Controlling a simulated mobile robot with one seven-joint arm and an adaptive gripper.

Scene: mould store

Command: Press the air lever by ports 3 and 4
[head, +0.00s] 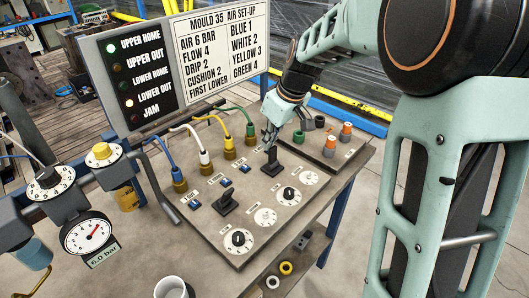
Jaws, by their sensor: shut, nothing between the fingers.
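Two black levers stand on a grey panel (258,245). The far lever (271,166) is the one nearer the yellow hose (219,125) and green hose (236,110), which the sign lists as 3 and 4. The near lever (226,203) is closer to the blue hose (168,154) and white hose (191,132). My gripper (269,146) is shut and empty, pointing down right at the top of the far lever. I cannot tell whether it touches it. The small panel labels are unreadable.
A status board (135,80) shows lit lamps at UPPER HOME and LOWER OUT. A sign (219,45) stands beside it. Dials, including a black knob (238,239), lie to the right of the levers. Orange-topped fittings (330,147) stand behind. A gauge (88,236) reads 6.0 bar.

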